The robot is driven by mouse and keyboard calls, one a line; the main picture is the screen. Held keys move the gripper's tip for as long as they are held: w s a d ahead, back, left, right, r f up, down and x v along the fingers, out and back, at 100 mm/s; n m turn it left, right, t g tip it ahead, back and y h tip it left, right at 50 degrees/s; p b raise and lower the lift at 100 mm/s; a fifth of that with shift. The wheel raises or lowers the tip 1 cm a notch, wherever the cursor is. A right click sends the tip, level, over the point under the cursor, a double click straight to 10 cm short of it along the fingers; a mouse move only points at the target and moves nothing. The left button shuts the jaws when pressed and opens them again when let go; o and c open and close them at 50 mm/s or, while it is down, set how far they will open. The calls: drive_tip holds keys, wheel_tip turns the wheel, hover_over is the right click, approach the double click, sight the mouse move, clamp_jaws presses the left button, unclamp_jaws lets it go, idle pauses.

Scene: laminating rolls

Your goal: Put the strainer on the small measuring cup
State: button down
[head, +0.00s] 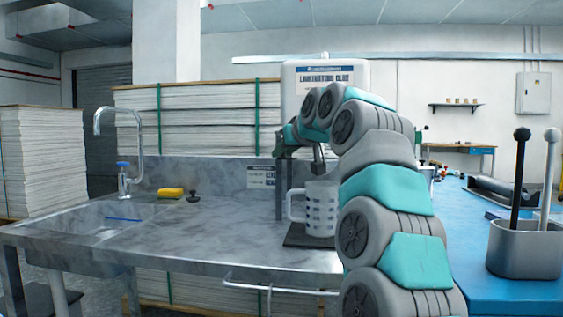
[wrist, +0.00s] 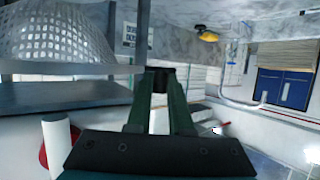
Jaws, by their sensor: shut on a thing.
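The strainer (wrist: 55,35) is a pale mesh bowl at the upper left of the wrist view, with its rim running toward my fingertips. My gripper (wrist: 161,78) is shut on it; the exact grip point is dark and hard to see. In the head view my gripper (head: 318,163) is just above a white cup (head: 321,207) with a handle and rows of grey marks, on a dark mat (head: 302,241). I take it for the measuring cup, but its size is hard to judge. I cannot make out the strainer in the head view, where my arm covers part of that area.
A dark post (head: 281,195) stands close behind the cup, below the lamination glue tank (head: 325,75). A grey holder (head: 525,250) with upright rods stands on the blue table at right.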

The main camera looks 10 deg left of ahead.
drive_tip(key=shift+w+a, duration=0.25)
drive_tip(key=shift+w, duration=0.1)
drive_tip(key=shift+f+b, duration=0.55)
drive_tip(key=shift+f, duration=1.25)
drive_tip(key=shift+f, duration=0.3)
drive_tip(key=c, duration=0.8)
unclamp_jaws()
drive_tip(key=shift+r, duration=0.15)
drive_tip(key=b+v, duration=0.1)
drive_tip(key=v, duration=1.1)
drive_tip(key=shift+r, duration=0.25)
